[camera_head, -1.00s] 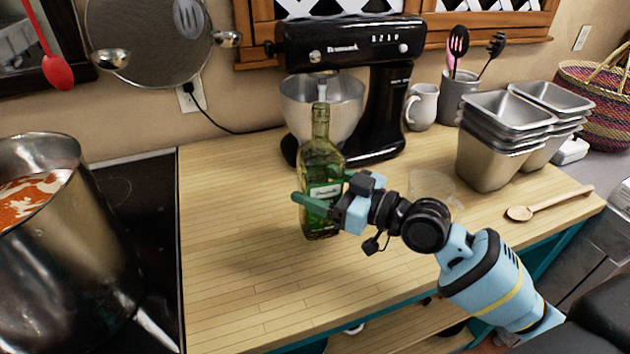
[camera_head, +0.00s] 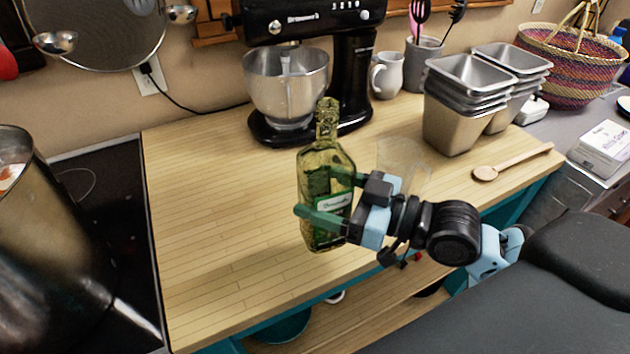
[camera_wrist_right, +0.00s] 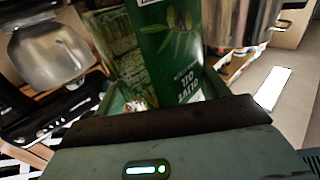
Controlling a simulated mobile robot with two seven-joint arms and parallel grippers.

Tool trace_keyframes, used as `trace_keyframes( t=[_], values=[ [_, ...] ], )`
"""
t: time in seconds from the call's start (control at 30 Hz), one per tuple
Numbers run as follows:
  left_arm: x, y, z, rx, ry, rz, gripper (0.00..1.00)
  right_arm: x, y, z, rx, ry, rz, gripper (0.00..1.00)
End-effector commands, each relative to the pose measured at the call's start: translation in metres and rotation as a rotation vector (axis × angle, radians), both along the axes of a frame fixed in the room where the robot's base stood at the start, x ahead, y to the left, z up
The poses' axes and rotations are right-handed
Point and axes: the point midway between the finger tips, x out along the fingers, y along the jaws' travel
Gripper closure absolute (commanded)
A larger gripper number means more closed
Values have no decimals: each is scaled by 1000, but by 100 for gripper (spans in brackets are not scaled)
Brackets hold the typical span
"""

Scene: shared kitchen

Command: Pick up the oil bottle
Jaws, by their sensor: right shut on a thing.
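The oil bottle (camera_head: 322,170) is green glass with a pale label and stands upright in the head view, in front of the stand mixer. My right gripper (camera_head: 325,198) comes in from the right with its green fingers on either side of the bottle's body, shut on it. In the right wrist view the bottle's green label (camera_wrist_right: 168,50) fills the space between the fingers. Whether the bottle's base touches the counter is hard to tell; it appears near the counter's front part. My left gripper is not in view.
A black stand mixer (camera_head: 350,80) is behind the bottle. A clear glass (camera_head: 402,165) is just right of it. Metal pans (camera_head: 455,120), a wooden spoon (camera_head: 515,163) and a white mug (camera_head: 386,75) are further right. A large pot (camera_head: 45,250) is at left. The counter's left part (camera_head: 215,220) is clear.

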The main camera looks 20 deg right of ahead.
Motion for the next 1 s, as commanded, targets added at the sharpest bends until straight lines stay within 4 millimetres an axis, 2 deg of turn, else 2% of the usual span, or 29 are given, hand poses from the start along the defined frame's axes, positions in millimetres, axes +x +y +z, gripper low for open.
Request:
trace_keyframes(
  t=[0.4, 1.0],
  values=[
    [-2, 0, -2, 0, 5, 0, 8, -20, -3, 3, 3, -4, -1, 68],
    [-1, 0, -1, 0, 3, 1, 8, -24, -4, 4, 2, -5, 0, 68]
  ],
)
